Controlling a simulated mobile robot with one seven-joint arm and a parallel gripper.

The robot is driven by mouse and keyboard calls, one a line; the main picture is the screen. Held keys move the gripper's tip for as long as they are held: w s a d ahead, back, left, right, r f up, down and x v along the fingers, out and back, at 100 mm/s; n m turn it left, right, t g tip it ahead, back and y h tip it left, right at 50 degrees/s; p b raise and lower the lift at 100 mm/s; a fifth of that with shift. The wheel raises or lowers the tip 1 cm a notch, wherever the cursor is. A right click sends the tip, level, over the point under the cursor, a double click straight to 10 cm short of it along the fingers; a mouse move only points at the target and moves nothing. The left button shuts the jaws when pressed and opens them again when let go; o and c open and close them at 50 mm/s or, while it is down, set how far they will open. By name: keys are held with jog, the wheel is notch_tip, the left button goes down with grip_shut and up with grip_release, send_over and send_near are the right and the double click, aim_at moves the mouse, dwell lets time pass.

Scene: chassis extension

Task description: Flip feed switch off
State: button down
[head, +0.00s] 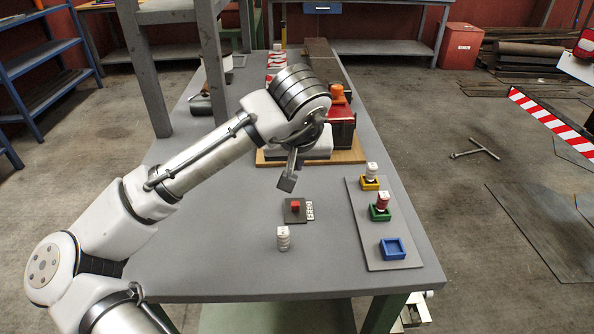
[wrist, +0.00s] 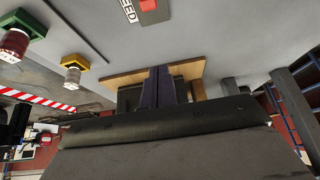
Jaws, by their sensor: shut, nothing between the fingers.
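The feed switch is a small dark plate with a red rocker (head: 295,207) on the grey table, with a white FEED label (head: 310,211) beside it. In the wrist view the red rocker (wrist: 149,4) is cut by the top edge, with the label (wrist: 128,10) to its left. I cannot tell which way the rocker is tipped. My gripper (head: 287,184) is shut and empty, and in the head view it shows just above the switch in the picture, apart from it. Its dark fingers (wrist: 161,88) show together in the wrist view.
A white ribbed cylinder (head: 283,238) stands in front of the switch. At the right, a grey board (head: 375,252) bears yellow, green and blue (head: 393,249) trays; the yellow and green hold cylinders. Behind my gripper is a wooden board (head: 348,157) with a red and black machine (head: 341,128).

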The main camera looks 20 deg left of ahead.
jog(key=s+d+r, duration=0.1)
jog(key=s+r, duration=0.4)
jog(key=shift+s+d+r, duration=0.2)
jog(key=shift+d+r, duration=0.05)
jog(key=shift+d, duration=0.05)
